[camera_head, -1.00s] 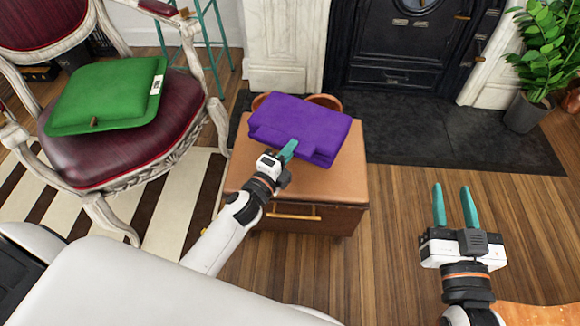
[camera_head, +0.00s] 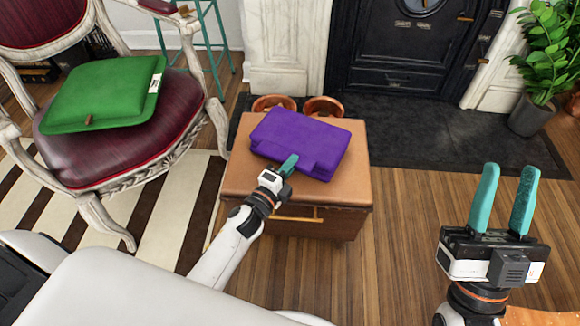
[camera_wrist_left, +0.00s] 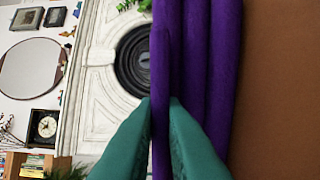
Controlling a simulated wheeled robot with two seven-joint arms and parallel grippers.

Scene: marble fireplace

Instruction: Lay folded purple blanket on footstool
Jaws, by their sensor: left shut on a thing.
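The folded purple blanket (camera_head: 300,142) is over the tan top of the wooden footstool (camera_head: 340,190), which has a drawer handle on its front. In the left wrist view the blanket's folded layers (camera_wrist_left: 205,70) run close along the brown top (camera_wrist_left: 285,90); I cannot tell whether it rests fully on it. My left gripper (camera_head: 289,163) is shut on the blanket's near edge. In the left wrist view its teal fingers (camera_wrist_left: 160,130) pinch one layer. My right gripper (camera_head: 505,200) is open and empty, over the wood floor at the right.
A red armchair (camera_head: 110,155) with a green cushion (camera_head: 105,95) stands left on a striped rug (camera_head: 165,215). Two copper-coloured pots (camera_head: 322,106) are behind the footstool. A black fireplace (camera_head: 415,55) and a potted plant (camera_head: 535,75) are at the back. The floor right of the footstool is clear.

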